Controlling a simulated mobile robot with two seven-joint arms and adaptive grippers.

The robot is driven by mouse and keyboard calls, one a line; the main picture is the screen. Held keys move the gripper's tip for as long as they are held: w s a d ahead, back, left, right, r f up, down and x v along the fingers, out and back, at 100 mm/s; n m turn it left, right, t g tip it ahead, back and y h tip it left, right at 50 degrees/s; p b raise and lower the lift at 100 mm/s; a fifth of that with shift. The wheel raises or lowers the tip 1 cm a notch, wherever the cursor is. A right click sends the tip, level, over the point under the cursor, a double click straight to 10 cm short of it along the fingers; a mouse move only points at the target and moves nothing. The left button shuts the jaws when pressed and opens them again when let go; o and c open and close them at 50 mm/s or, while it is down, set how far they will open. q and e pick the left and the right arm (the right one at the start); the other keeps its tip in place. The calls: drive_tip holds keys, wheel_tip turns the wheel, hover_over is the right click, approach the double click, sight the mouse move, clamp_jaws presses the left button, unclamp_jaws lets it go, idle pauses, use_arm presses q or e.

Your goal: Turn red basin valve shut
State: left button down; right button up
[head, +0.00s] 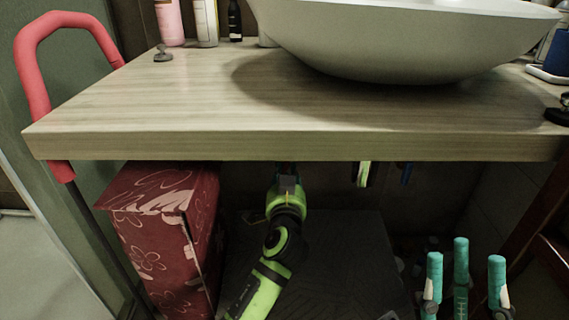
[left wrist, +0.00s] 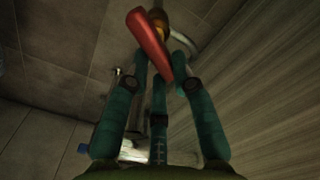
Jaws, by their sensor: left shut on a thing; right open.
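The red valve handle (left wrist: 150,40) shows in the left wrist view, a long lever on a brass body (left wrist: 159,18), running diagonally down between my fingers. My left gripper (left wrist: 161,68) is shut on this handle, with teal fingers on both sides and a third in the middle. In the head view my left arm reaches under the counter, and the countertop edge hides its fingers and the valve. My right gripper (head: 465,262) is at the lower right of the head view, open and empty, its teal fingers pointing up, below the counter.
The wooden countertop (head: 150,105) bears a white vessel basin (head: 400,45) and hangs over my left gripper. A dark red patterned box (head: 160,235) stands left of my left arm. A red padded rail (head: 32,75) is at far left. Bottles (head: 170,22) stand at the back.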

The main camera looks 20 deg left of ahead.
drive_tip(key=w+f+m+g+h+p, duration=0.35)
drive_tip(key=w+f+g+h, duration=0.45)
drive_tip(key=f, duration=0.3)
use_arm(q)
drive_tip(key=shift+w+d+f+m+p, duration=0.1)
drive_tip(key=shift+f+m+p, duration=0.3)
drive_tip(key=shift+m, duration=1.55)
drive_tip(key=shift+s+f+m+p, duration=0.15)
drive_tip(key=shift+m+p, duration=0.3)
drive_tip(key=shift+m, duration=1.55)
drive_tip(key=shift+w+d+f+m+p, duration=0.15)
drive_tip(key=shift+f+m+p, duration=0.25)
drive_tip(key=shift+m, duration=1.55)
use_arm(e)
drive_tip(key=s+d+f+g+h, duration=0.1)
drive_tip(key=d+f+g, duration=0.1)
drive_tip(key=f, duration=0.4)
drive_tip(key=d+f+g+h, duration=0.1)
drive_tip(key=d+f+g, duration=0.1)
drive_tip(key=f+g, duration=0.3)
drive_tip(key=shift+s+d+f+h, duration=0.3)
drive_tip(key=shift+s+f+h, duration=0.1)
drive_tip(key=shift+f, duration=0.55)
use_arm(q)
drive_tip(key=shift+a+r, duration=0.1)
drive_tip(key=c, duration=1)
unclamp_jaws()
drive_tip(key=shift+c, duration=0.2)
